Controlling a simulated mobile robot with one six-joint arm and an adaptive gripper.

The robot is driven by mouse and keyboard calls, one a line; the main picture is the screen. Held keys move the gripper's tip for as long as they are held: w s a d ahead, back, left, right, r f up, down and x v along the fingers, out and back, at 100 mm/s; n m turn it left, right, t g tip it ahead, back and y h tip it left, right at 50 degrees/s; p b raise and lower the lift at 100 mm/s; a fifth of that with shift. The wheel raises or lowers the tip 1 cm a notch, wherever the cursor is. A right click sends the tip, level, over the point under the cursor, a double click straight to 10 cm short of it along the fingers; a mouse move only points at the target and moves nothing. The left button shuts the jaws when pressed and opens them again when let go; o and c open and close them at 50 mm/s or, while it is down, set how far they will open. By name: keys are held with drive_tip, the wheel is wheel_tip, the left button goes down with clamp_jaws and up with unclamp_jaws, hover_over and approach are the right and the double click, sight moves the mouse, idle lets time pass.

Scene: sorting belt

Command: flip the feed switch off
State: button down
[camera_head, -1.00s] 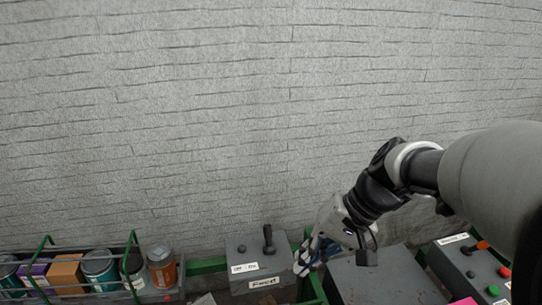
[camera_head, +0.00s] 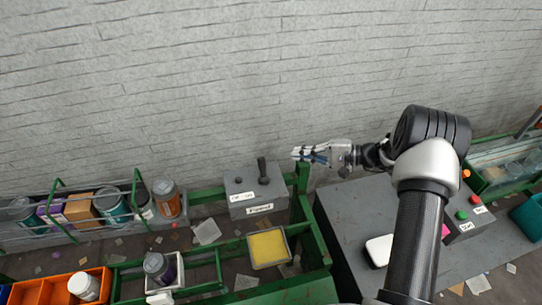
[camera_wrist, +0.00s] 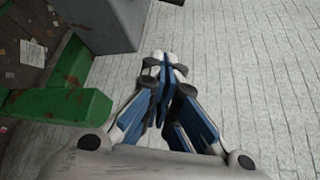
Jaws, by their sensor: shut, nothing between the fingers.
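The feed switch box (camera_head: 240,184) is a grey box with white labels, standing at the back by the wall in the head view. Its black lever (camera_head: 262,168) stands nearly upright on top, with a small dark knob beside it. My gripper (camera_head: 294,153) is shut and empty. It points left, to the right of the lever and apart from it in the picture. In the wrist view my gripper's blue and white fingers (camera_wrist: 165,62) are together at the centre. The lever does not show in the wrist view; a grey box face (camera_wrist: 115,25) shows at its upper left.
A green frame (camera_head: 303,190) rises just right of the box, and it also shows in the wrist view (camera_wrist: 60,104). A grey cabinet (camera_head: 345,215) stands right of it. The wall is close behind.

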sight(263, 169)
drive_tip(key=shift+a, duration=0.15)
drive_tip(key=a, duration=0.3)
drive_tip(key=a+b, duration=0.1)
drive_tip(key=a, duration=0.5)
drive_tip(key=shift+s+f, duration=0.2)
drive_tip(key=shift+f, duration=0.15)
drive_tip(key=shift+s+a+r, duration=0.1)
drive_tip(key=shift+s, duration=0.15)
drive_tip(key=shift+b, duration=0.4)
